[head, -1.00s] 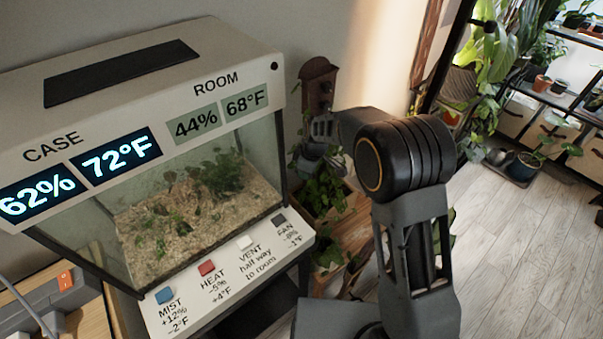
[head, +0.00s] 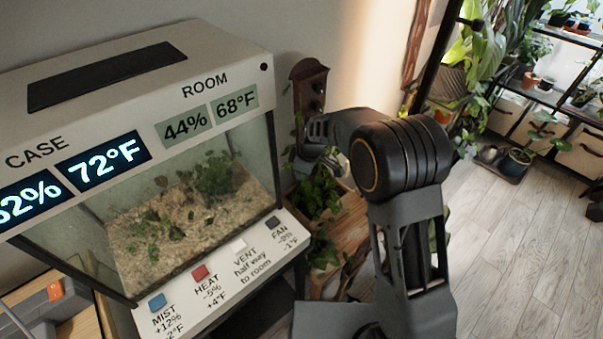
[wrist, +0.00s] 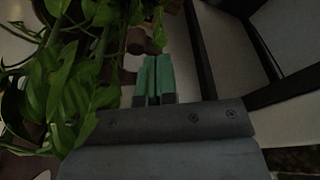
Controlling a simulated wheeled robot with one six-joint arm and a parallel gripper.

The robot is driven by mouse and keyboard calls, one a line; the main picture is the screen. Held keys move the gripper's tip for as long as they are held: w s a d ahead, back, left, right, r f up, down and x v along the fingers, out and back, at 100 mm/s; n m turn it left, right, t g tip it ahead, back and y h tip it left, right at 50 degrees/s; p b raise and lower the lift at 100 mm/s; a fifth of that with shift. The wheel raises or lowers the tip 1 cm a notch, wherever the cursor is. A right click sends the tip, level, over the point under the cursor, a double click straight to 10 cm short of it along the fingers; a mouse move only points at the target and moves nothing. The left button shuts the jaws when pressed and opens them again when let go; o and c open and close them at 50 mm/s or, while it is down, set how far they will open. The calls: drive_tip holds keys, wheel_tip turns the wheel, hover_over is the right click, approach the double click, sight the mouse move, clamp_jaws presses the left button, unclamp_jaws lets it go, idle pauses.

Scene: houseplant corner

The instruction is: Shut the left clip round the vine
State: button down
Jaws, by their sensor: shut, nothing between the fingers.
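The vine (wrist: 75,85) fills the left of the wrist view with broad green leaves, close beside my gripper. It also shows in the head view (head: 318,195), hanging to the right of the glass case. My gripper's green fingers (wrist: 153,75) are shut together with nothing between them. Leaves lie just left of the fingers, and a small leaf shows beyond their tips. In the head view my wrist hides the fingers. I cannot make out the left clip in either current view; leaves, shadow or my arm may hide it.
A glass case (head: 190,215) with displays and coloured buttons stands left of my arm. A brown wall plaque (head: 309,85) with dark knobs is behind my wrist. Dark posts (wrist: 200,55) stand right of the fingers. The wooden floor (head: 515,240) is clear at right.

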drive_tip(key=shift+w, duration=0.1)
drive_tip(key=shift+w+a, duration=0.3)
drive_tip(key=shift+w, duration=0.3)
drive_tip(key=shift+r, duration=0.15)
wheel_tip(320, 180, up, 8)
drive_tip(key=d+p, duration=0.1)
drive_tip(key=p, duration=0.4)
drive_tip(key=shift+s+d+f, duration=0.2)
drive_tip(key=shift+s+d, duration=0.1)
idle(0.3)
